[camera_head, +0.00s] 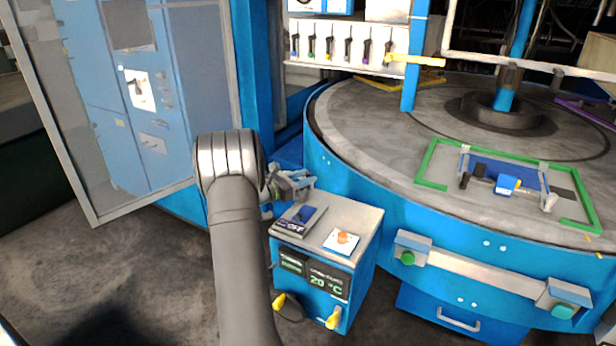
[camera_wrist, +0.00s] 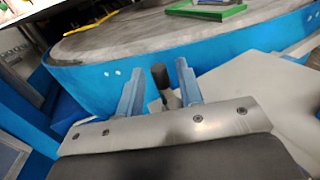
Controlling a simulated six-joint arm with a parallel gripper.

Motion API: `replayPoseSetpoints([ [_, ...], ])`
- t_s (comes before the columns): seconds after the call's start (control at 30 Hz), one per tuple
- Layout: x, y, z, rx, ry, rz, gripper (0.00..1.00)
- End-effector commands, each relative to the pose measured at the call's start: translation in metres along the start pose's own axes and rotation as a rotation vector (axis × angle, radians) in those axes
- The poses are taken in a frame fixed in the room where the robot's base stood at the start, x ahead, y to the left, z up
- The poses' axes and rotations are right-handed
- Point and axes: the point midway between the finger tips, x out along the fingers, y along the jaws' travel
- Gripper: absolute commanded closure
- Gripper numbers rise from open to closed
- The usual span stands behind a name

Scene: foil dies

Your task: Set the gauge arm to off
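My gripper (camera_head: 296,183) is beside the back left of a blue cabinet with a light top (camera_head: 355,214), low in front of the turntable. In the wrist view my gripper (camera_wrist: 160,68) has its two blue-grey fingers apart. A dark-handled lever (camera_wrist: 160,78) stands between them, with a gap showing on each side. It may be the gauge arm; I see no label on it. Its base is partly hidden by my gripper. A dark panel (camera_head: 300,221) lies on the cabinet top, near my gripper. Which position means off cannot be read.
The cabinet front has a display (camera_head: 326,282) reading 20 °C and yellow handles (camera_head: 333,318). An orange button (camera_head: 343,236) is on its top. The large blue-sided turntable (camera_head: 380,120) stands close behind, carrying a green frame (camera_head: 430,163). A glass door (camera_head: 150,100) is at left.

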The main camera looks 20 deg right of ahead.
Motion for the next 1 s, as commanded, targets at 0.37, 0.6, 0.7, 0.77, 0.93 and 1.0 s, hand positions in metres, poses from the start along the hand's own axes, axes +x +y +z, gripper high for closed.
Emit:
replayPoseSetpoints([
  [0.37,0.017,0.000,0.000,0.000,0.000,0.001,0.66],
  [0.6,0.016,0.000,0.000,0.000,0.000,0.001,0.92],
  [0.7,0.016,0.000,0.000,0.000,0.000,0.001,1.00],
  [0.77,0.016,0.000,0.000,0.000,0.000,0.002,1.00],
  [0.93,0.017,0.002,0.001,0.000,-0.003,0.071,1.00],
  [1.0,0.016,0.003,0.001,0.000,-0.003,0.105,1.00],
])
